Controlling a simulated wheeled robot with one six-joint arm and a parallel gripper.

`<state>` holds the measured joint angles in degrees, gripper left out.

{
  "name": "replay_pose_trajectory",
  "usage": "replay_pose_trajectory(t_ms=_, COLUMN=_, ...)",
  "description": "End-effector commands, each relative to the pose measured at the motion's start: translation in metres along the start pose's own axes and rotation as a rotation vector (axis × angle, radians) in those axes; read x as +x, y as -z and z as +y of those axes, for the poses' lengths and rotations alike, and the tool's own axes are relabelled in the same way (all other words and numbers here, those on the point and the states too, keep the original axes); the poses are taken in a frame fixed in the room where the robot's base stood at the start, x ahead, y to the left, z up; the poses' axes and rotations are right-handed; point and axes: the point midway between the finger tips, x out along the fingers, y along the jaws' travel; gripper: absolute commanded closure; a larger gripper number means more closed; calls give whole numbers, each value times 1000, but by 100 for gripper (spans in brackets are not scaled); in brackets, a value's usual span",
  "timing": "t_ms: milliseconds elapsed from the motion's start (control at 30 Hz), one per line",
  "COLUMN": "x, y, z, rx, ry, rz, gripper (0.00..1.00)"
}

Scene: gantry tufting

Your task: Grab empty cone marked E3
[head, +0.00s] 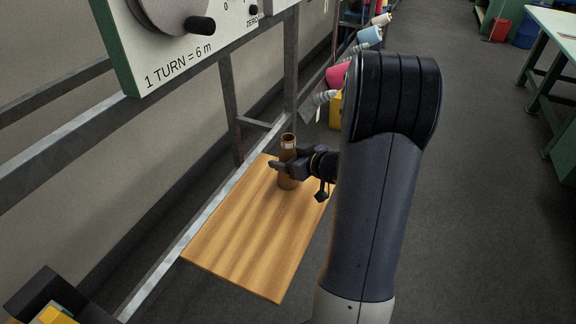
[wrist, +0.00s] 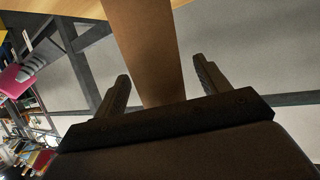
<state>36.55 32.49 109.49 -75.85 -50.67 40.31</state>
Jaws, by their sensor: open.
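A brown, empty cone (head: 288,176) stands upright on the wooden board near its far end. It has a pale label near its top, too small to read. In the wrist view, the cone (wrist: 148,50) rises between the two open fingers of my gripper (wrist: 162,88), with a gap visible on either side. The cone's label does not show in the wrist view.
The wooden board (head: 245,235) is otherwise bare. A grey metal frame (head: 200,222) runs along its left side. A panel (head: 190,45) marked "1 TURN = 6 m" hangs above. Coloured cones, including a pink one (head: 337,75), sit behind. Open floor lies right.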

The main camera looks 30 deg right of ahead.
Motion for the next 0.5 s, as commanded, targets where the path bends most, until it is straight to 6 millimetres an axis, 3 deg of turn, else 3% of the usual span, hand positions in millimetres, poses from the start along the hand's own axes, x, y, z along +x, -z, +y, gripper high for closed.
replay_pose_trajectory(t_ms=233, x=2, y=0, z=0, rx=0, ry=-1, rz=0, gripper=29)
replay_pose_trajectory(t_ms=500, x=2, y=0, z=0, rx=0, ry=-1, rz=0, gripper=51)
